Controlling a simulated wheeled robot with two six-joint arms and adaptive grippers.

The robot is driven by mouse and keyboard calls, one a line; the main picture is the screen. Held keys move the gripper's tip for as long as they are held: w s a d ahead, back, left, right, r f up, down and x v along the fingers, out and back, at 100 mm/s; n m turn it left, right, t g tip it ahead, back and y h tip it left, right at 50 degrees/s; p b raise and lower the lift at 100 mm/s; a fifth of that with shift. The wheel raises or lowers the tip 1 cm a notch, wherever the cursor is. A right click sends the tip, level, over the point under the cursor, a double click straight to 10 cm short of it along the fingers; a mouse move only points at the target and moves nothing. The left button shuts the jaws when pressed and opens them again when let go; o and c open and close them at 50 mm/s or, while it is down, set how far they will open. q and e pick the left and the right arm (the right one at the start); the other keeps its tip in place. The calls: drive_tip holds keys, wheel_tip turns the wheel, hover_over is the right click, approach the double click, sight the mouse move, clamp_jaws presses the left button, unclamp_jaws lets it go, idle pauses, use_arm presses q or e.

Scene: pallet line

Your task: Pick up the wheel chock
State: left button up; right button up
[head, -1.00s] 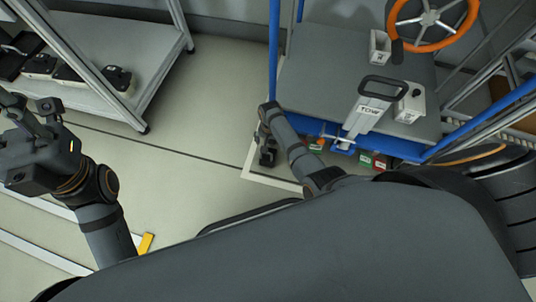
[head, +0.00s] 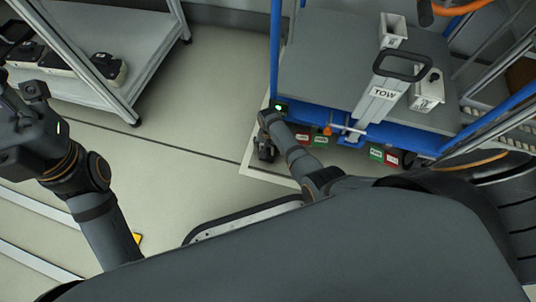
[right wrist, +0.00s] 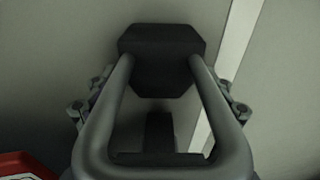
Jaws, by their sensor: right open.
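What looks like the wheel chock shows in the right wrist view as a dark, blunt-cornered block (right wrist: 160,58) with a grey loop handle (right wrist: 160,163) nearest the camera. A second dark part shows through the loop. My right gripper (right wrist: 160,106) is open, with its linkages on either side of the handle; I see no grip on it. In the head view this gripper (head: 265,152) points down at the floor beside the blue cart, and the chock cannot be told apart there. My left gripper (head: 14,92) is at the left edge, partly cut off and away from the chock.
The blue-framed cart (head: 335,60) stands right of my right gripper, with a TOW handle (head: 382,93) and small red and green labelled boxes (head: 390,157) low at its front. A grey shelf (head: 100,40) stands at upper left. Floor between shelf and cart is clear.

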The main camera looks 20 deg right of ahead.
drive_tip(key=c, duration=1.4)
